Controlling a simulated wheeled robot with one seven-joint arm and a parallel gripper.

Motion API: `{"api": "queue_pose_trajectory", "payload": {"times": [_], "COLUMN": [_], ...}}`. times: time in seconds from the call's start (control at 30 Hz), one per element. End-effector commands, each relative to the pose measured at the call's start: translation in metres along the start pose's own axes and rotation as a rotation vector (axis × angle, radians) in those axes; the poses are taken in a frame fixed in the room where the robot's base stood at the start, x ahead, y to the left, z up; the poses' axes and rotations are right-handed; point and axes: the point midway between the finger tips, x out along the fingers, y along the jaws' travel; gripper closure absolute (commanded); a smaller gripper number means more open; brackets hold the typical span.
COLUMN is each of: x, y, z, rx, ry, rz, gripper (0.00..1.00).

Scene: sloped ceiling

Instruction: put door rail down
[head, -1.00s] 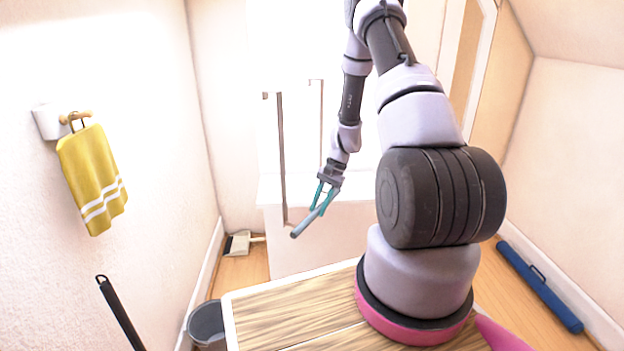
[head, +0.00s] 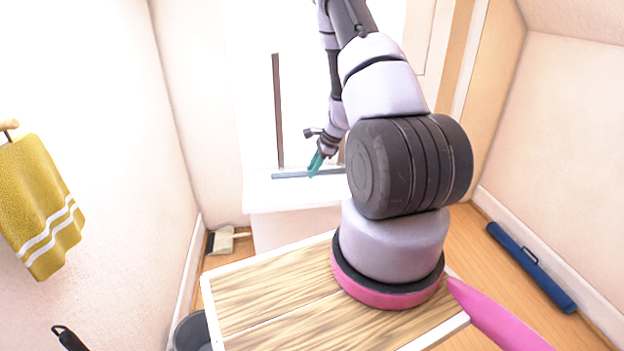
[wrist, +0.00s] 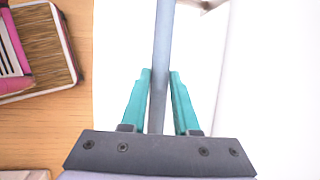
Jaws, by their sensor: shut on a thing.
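The door rail is a slim grey-blue bar (head: 290,175). In the head view it lies level across the picture, at or just above the top of a white ledge (head: 262,198); I cannot tell whether it touches. My gripper (head: 314,168) has teal fingers and is shut on the rail. In the wrist view the rail (wrist: 163,45) runs lengthwise between the fingertips of my gripper (wrist: 160,74), with a white surface beyond it. My arm hides part of the rail's right side in the head view.
A dark upright post (head: 278,110) stands behind the ledge. A yellow towel (head: 40,205) hangs on the left wall. A brush (head: 224,240) and a grey bin (head: 192,333) are on the floor at left. A blue case (head: 530,265) lies along the right wall.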

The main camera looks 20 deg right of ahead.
Motion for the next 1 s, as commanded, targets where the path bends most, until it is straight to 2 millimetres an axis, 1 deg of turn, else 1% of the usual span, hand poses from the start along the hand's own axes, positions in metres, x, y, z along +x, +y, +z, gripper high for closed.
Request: {"api": "queue_pose_trajectory", "payload": {"times": [0.13, 0.3, 0.63, 0.67, 0.7, 1.0], "x": [0.012, 0.033, 0.036, 0.037, 0.037, 0.035], "y": [0.003, 0.007, 0.008, 0.008, 0.008, 0.008], "z": [-0.005, -0.013, -0.014, -0.015, -0.014, -0.014], "rx": [0.0, -0.001, -0.002, -0.002, -0.002, -0.003], "ry": [-0.001, -0.002, -0.001, -0.001, -0.001, -0.001], "rz": [0.001, 0.001, 0.0, 0.0, 0.0, 0.001], "gripper": [1.0, 1.0, 1.0, 0.67, 0.58, 0.58]}}
